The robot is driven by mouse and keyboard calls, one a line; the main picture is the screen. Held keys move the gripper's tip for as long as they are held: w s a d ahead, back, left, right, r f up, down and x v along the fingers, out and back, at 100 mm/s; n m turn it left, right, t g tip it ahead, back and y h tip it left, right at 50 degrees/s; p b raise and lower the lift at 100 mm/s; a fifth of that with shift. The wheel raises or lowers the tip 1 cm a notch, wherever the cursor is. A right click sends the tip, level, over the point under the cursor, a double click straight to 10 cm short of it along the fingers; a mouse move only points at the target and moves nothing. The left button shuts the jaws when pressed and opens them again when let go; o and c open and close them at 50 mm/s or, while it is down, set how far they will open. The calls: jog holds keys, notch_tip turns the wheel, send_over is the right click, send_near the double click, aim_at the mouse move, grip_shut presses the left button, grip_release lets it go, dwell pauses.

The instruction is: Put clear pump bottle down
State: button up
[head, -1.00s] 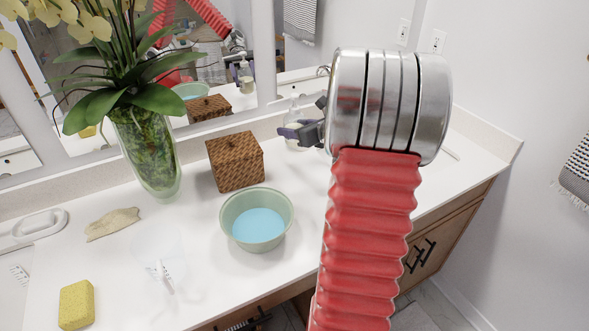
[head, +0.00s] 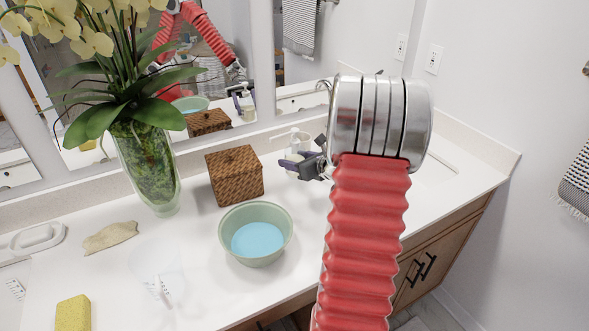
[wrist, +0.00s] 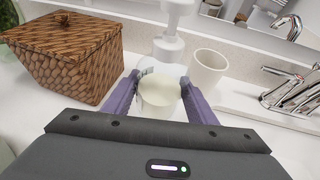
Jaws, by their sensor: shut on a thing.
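The clear pump bottle (wrist: 160,92) is between the two purple fingers of my gripper (wrist: 158,98) in the wrist view. It is upright, with a white pump head (wrist: 172,35) and pale contents. In the head view my gripper (head: 302,165) is right of the wicker box, and the bottle's white pump (head: 294,138) shows just behind it. My gripper is shut on the bottle. The bottle's base is mostly hidden, so I cannot tell whether it touches the white counter (head: 190,240).
A wicker box (head: 235,177) stands left of the bottle, with a green bowl (head: 256,234) of blue liquid in front. A white cup (wrist: 207,70) stands close right of the bottle, before the faucet (wrist: 292,85). An orchid vase (head: 148,170) is further left.

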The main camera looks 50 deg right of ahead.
jog(key=shift+f, duration=1.65)
jog(key=shift+f, duration=0.1)
jog(key=o, duration=1.3)
jog(key=shift+o, duration=0.2)
jog(key=shift+s+r, duration=0.35)
jog(key=shift+s, duration=0.25)
jog(key=v, duration=1)
jog(key=shift+s+a, duration=0.15)
jog(key=shift+s, duration=0.2)
jog(key=shift+a+r, duration=0.1)
